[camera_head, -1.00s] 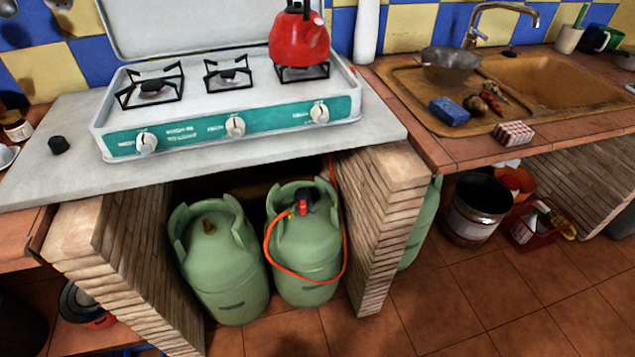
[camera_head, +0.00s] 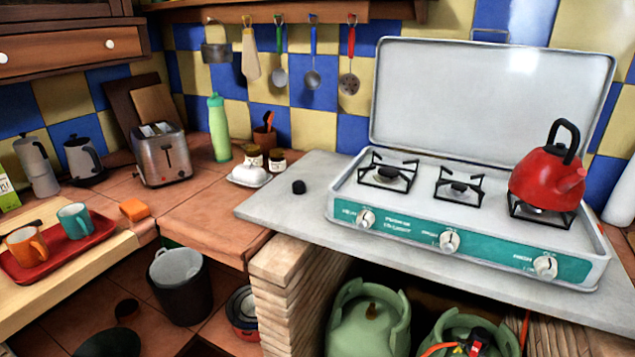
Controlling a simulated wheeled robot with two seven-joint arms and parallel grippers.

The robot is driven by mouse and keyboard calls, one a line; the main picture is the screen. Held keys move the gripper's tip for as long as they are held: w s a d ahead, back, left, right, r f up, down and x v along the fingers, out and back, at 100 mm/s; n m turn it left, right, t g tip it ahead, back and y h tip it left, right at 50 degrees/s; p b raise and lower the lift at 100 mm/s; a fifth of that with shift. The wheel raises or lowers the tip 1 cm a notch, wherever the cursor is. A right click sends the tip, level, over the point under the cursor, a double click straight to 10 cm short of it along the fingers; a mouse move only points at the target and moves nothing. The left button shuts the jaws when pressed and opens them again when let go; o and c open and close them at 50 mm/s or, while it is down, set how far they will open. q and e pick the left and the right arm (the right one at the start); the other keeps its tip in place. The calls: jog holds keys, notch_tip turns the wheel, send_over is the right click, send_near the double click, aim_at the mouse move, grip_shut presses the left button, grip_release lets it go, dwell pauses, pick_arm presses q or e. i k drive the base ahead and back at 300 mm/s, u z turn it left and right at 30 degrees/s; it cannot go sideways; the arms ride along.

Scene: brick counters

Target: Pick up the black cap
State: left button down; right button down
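A small black cap (camera_head: 299,187) lies on the grey stone slab (camera_head: 275,208), left of the white and teal gas stove (camera_head: 400,222). It stands apart from the stove, with bare slab around it. Neither of my grippers shows in the head view, so I cannot see how they stand.
A white butter dish (camera_head: 249,176) and small jars (camera_head: 277,161) stand behind and left of the cap. A red kettle (camera_head: 545,185) sits on the stove's right burner. A toaster (camera_head: 162,155), a green bottle (camera_head: 219,128) and a red tray (camera_head: 70,254) are further left.

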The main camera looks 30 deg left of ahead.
aim_at(299, 185)
jog(key=k, duration=1.3)
jog(key=u, duration=0.3)
jog(key=i, duration=0.7)
jog(key=u, duration=0.5)
